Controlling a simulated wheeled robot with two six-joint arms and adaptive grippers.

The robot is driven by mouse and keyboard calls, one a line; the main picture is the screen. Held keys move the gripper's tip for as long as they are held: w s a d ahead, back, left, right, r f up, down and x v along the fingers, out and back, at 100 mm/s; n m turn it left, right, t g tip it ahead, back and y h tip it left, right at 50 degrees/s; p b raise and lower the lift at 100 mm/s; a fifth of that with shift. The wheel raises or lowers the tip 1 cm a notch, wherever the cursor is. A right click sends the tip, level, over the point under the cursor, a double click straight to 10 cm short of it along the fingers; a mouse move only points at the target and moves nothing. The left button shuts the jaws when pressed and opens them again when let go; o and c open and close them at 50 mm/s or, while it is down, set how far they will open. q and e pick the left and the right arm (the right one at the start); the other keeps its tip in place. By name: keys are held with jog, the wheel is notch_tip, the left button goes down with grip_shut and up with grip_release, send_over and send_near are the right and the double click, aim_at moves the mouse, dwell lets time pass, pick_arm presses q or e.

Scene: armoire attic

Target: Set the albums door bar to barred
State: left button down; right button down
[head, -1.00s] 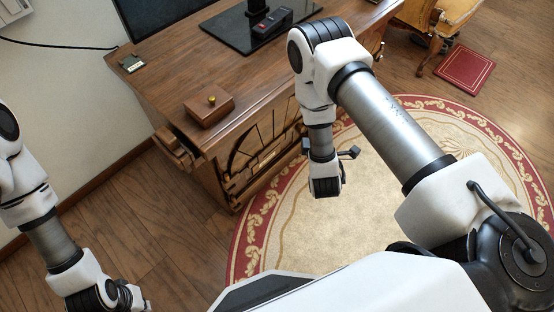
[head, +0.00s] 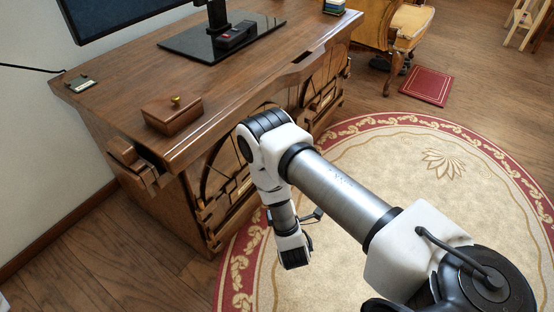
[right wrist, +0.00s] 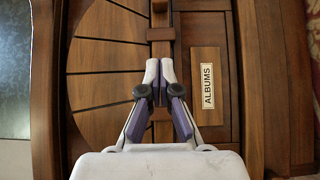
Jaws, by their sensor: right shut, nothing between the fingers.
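In the right wrist view my right gripper (right wrist: 160,68) is shut and empty. Its fingertips are in front of an upright wooden strip (right wrist: 161,22) with crosspieces, which looks like the door bar. Touch cannot be told, and the fingers hide its lower part. An ALBUMS label (right wrist: 208,86) is on the panel to the right. A round door front (right wrist: 105,55) with fanned planks is to the left. In the head view the carved desk front (head: 217,214) is partly behind my right arm; the label cannot be made out there. My left gripper is out of view.
A wooden box with a brass knob (head: 172,115) sits near the desk top's front edge. A monitor stand (head: 222,38) is behind it. A round rug (head: 400,180), a chair (head: 398,32) and a red mat (head: 424,86) are to the right.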

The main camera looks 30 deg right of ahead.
jog(key=d+b+x, duration=0.1)
jog(key=b+x, duration=0.2)
jog(key=x, duration=0.3)
jog(key=s+d+b+x, duration=0.1)
jog(key=b+x, duration=0.2)
jog(key=x, duration=0.3)
jog(key=shift+w+d, duration=0.3)
jog(key=shift+d, duration=0.1)
jog(key=d, duration=0.1)
jog(key=w+d, duration=0.1)
jog(key=d+p, duration=0.1)
jog(key=shift+w+d+r, duration=0.1)
jog(key=shift+w+d, duration=0.15)
